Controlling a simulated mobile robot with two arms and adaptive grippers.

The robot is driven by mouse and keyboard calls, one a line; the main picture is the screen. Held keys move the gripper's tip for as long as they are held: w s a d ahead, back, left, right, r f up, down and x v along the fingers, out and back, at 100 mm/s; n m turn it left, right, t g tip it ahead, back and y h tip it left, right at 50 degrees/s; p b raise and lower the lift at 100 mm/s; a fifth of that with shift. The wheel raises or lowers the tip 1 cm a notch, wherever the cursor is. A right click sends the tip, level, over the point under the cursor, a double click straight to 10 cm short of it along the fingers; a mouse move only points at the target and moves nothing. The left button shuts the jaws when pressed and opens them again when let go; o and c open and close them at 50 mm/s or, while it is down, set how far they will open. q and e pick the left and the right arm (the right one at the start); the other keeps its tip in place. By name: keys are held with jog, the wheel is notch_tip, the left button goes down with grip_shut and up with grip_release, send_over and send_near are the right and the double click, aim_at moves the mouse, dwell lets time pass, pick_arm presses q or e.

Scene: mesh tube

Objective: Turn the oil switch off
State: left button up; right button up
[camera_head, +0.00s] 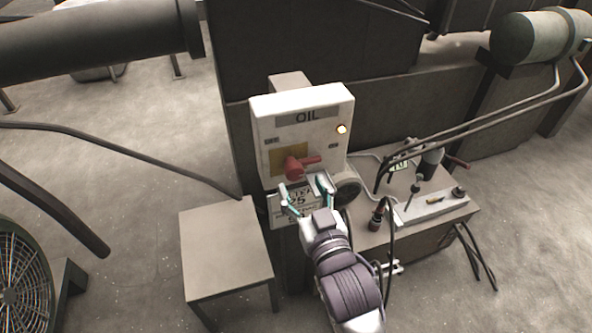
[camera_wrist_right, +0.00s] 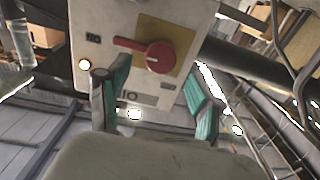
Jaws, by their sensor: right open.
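The oil switch is a red rotary handle (camera_head: 297,167) on a yellow plate, on the front of a white box (camera_head: 300,102) marked OIL. Its lever points right in the head view. In the wrist view, which looks turned over, the red handle (camera_wrist_right: 158,56) has its lever pointing left. A lamp (camera_head: 341,129) at the box's upper right glows. My right gripper (camera_head: 305,188) is open and empty just below and in front of the handle, apart from it. In the wrist view its teal-padded fingers (camera_wrist_right: 157,82) stand below the handle. My left gripper is not in view.
A bare small table (camera_head: 225,250) stands left of the box. A bench (camera_head: 460,213) with bottles, tools and cables is at the right. Pipes (camera_head: 490,103) cross the upper right.

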aim_at(296, 175)
jog(key=shift+x, duration=2.2)
jog(key=shift+c, duration=0.2)
jog(key=c, duration=1.1)
